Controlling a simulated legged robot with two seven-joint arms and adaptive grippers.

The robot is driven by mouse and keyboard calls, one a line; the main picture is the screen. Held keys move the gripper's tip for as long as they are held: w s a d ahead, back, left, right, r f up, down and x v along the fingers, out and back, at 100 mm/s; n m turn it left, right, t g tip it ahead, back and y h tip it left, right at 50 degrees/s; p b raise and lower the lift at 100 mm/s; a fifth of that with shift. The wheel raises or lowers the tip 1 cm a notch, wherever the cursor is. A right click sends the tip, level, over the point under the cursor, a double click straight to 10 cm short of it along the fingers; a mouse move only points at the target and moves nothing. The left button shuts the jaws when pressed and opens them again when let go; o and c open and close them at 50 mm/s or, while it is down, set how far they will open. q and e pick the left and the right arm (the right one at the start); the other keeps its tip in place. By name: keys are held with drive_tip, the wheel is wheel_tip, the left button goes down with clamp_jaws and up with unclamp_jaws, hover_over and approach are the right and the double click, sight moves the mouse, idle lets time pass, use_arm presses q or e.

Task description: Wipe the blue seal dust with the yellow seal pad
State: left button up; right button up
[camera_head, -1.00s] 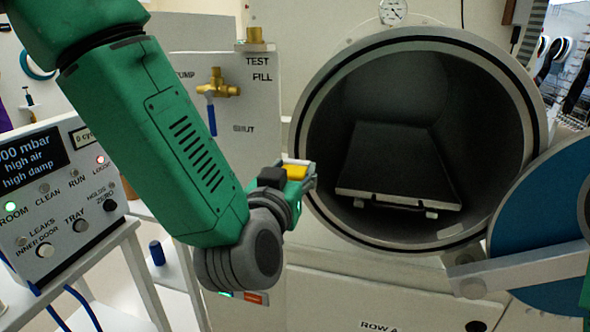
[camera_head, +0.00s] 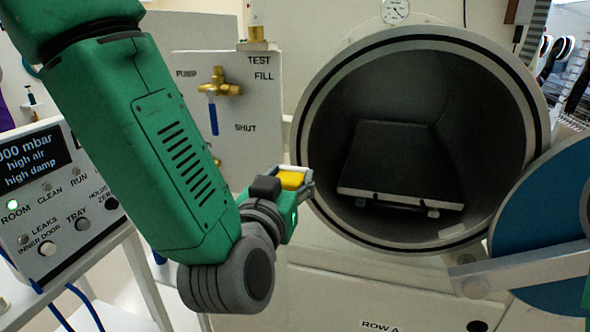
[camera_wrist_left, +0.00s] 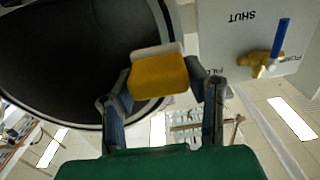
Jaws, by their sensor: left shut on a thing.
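My left gripper (camera_head: 297,181) is shut on the yellow seal pad (camera_head: 290,180) and holds it in the air, in front of the left rim of the round chamber opening (camera_head: 304,165). In the left wrist view the pad (camera_wrist_left: 159,77) sits between the two fingers, with a white backing (camera_wrist_left: 160,50) along its far edge. The pad looks apart from the rim in the head view. I cannot make out any blue seal dust on the visible seal ring. My right gripper is not in view.
A blue round door (camera_head: 545,225) stands open at the right on a pale hinge arm (camera_head: 530,270). A brass valve with a blue handle (camera_head: 213,118) sticks out left of the chamber. A control box (camera_head: 60,200) stands at lower left. A dark tray (camera_head: 395,165) lies inside the chamber.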

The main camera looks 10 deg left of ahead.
use_arm(q)
drive_tip(key=w+a+f+b, duration=0.1)
drive_tip(key=a+f+b, duration=0.3)
drive_tip(key=f, duration=0.2)
drive_tip(key=w, duration=0.6)
drive_tip(key=shift+d+r, duration=0.15)
drive_tip(key=shift+w, duration=1.05)
idle(0.5)
drive_tip(key=shift+d, duration=0.1)
drive_tip(key=d+p, duration=0.1)
drive_tip(key=d, duration=0.3)
drive_tip(key=shift+a, duration=0.1)
drive_tip(key=shift+w+a+r, duration=0.15)
drive_tip(key=shift+a, duration=1.85)
